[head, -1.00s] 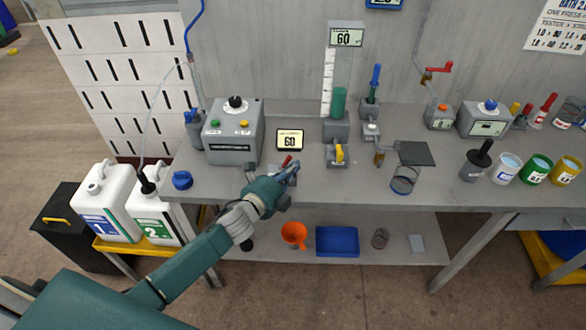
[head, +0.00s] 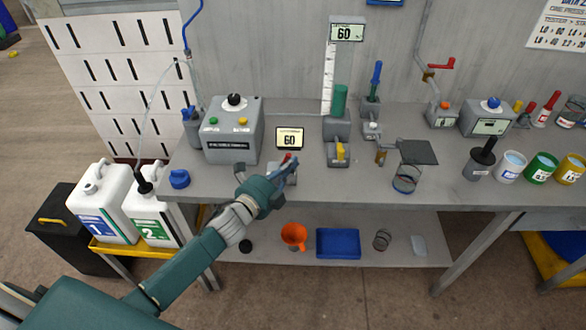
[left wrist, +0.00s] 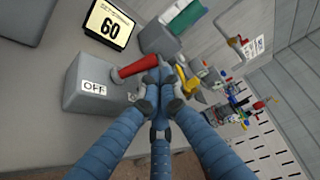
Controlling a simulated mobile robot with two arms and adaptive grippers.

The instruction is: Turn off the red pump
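The red pump handle (left wrist: 137,66) shows in the left wrist view, on a grey box (left wrist: 80,68) with an OFF label on its front. The handle slants to the right, and its far end meets my fingertips. In the head view a small part of the red handle (head: 287,157) shows just behind my left gripper (head: 288,170). The left gripper (left wrist: 159,85) has its fingers drawn together at the handle's end. I cannot tell whether they press on it. My right gripper is not in view.
A display reading 60 (head: 290,138) stands behind the handle. A grey control box (head: 232,135) is to the left, and a yellow-handled valve (head: 340,152) is to the right. A blue tray (head: 338,243) and an orange funnel (head: 294,236) are on the lower shelf.

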